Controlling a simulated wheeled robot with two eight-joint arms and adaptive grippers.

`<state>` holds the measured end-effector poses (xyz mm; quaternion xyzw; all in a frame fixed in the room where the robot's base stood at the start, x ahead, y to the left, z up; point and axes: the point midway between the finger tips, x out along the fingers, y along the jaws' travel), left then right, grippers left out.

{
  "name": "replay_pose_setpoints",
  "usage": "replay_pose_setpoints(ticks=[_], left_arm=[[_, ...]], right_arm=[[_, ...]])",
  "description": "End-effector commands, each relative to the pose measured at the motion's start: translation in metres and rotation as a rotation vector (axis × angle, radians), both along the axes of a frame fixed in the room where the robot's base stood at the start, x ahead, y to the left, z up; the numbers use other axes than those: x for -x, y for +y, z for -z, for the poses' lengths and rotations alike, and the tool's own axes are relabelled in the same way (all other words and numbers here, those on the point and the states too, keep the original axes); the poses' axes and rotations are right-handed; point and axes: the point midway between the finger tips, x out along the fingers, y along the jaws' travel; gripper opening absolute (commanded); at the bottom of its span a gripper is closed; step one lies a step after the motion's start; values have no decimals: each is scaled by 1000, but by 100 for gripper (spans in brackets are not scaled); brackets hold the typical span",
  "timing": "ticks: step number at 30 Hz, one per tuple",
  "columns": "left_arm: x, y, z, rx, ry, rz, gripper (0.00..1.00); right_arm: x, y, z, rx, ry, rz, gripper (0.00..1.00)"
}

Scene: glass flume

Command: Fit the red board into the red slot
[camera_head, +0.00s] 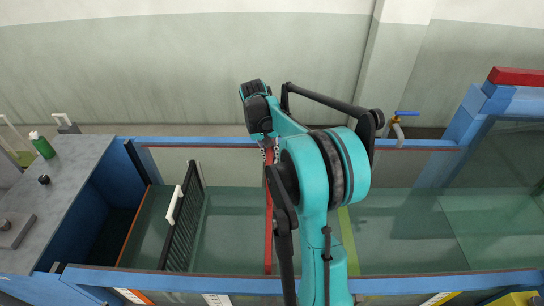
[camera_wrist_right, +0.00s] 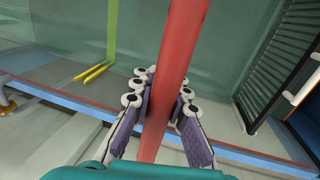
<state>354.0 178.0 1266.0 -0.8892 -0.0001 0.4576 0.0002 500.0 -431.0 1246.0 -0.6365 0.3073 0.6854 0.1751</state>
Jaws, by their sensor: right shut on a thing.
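My right gripper (camera_head: 268,150) is over the far side of the glass flume, mostly hidden by its own arm in the head view. In the right wrist view its fingers (camera_wrist_right: 162,98) are closed on both sides of the red board (camera_wrist_right: 175,65), which shows as a long narrow red bar. In the head view a thin red strip (camera_head: 268,235) runs across the flume beside my arm; it seems to be the board seen edge-on. I cannot make out the red slot apart from it, nor whether the board sits in it. My left gripper is not in view.
A black grate (camera_head: 182,220) with a white handle stands to the left in the flume. A yellow-green strip (camera_head: 345,240) crosses it to the right, with yellow prongs (camera_wrist_right: 92,73) in the wrist view. A grey counter (camera_head: 75,180) holds a green bottle (camera_head: 41,145).

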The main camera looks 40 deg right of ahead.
Motion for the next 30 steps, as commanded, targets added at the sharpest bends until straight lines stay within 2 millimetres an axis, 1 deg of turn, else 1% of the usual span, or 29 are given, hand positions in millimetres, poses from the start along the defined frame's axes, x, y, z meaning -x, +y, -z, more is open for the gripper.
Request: replay_pose_setpoints(ticks=[21,30], left_arm=[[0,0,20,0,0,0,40],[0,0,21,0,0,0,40]], right_arm=[[0,0,26,0,0,0,0],[0,0,28,0,0,0,0]])
